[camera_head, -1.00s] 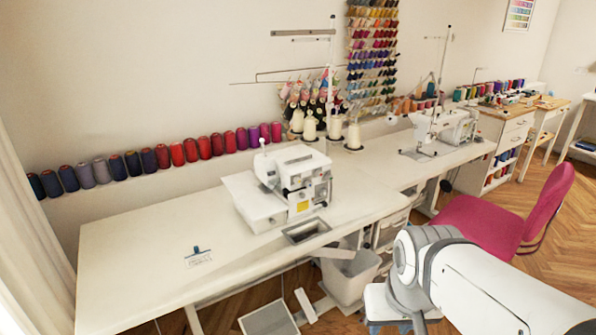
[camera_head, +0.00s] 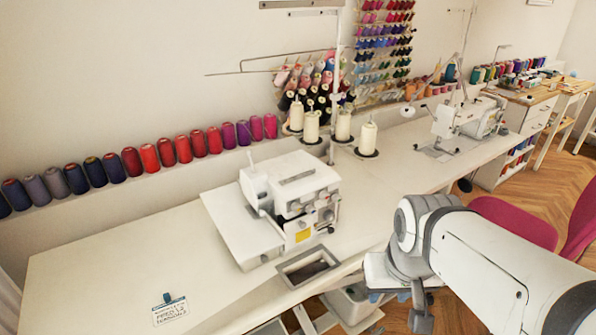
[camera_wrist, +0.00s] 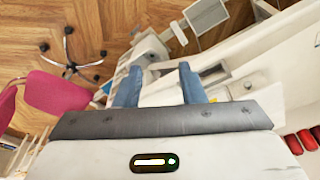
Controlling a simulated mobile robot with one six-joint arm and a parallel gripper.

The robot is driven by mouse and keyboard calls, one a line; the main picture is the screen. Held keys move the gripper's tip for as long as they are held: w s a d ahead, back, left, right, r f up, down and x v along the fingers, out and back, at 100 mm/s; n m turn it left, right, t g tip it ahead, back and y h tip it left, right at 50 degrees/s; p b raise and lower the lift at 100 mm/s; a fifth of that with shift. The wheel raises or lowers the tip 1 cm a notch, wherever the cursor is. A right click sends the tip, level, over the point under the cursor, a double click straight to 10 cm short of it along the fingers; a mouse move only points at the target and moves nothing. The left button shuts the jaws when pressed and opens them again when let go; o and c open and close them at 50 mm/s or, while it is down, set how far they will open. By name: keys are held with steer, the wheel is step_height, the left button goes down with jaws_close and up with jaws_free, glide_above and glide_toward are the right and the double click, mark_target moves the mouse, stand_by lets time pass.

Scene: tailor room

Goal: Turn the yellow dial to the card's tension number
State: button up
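A white overlock sewing machine (camera_head: 288,205) stands on the long white table. A yellow patch (camera_head: 303,236) shows low on its front; I cannot tell whether it is the yellow dial. Small dark knobs (camera_head: 327,214) sit at the machine's right end. A white card (camera_head: 170,313) with a dark clip lies flat on the table at front left; its print is too small to read surely. My gripper (camera_wrist: 156,78) shows two blue fingers spread apart with nothing between them. It is in front of the table, away from the machine.
A rectangular recess (camera_head: 307,268) is in the table (camera_head: 110,255) before the machine. Cream thread cones (camera_head: 312,127) stand behind it. A pink chair (camera_head: 510,222) is at the right. The table left of the machine is mostly clear.

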steer(key=shift+o, duration=0.4)
steer(key=shift+d, duration=0.1)
steer(key=shift+o, duration=0.4)
steer(key=shift+w+d+f, duration=0.1)
steer(key=shift+w+f, duration=0.1)
steer(key=w+d+f+t+h+b, duration=0.1)
steer(key=w+d+f+t+b, duration=0.1)
steer(key=w+f+t+b, duration=0.4)
steer(key=n+t+y+b, duration=0.4)
steer(key=t+y+b, duration=0.2)
steer(key=y+b, duration=0.6)
glide_toward(299, 210)
steer(key=w+a+h+b, duration=0.1)
steer(key=a, duration=0.1)
steer(key=x, duration=0.4)
steer(key=b+x, duration=0.1)
steer(key=x, duration=0.2)
steer(key=shift+w+d+r, duration=0.15)
steer(key=shift+w+r, duration=0.1)
steer(key=shift+c, duration=0.3)
jaws_close()
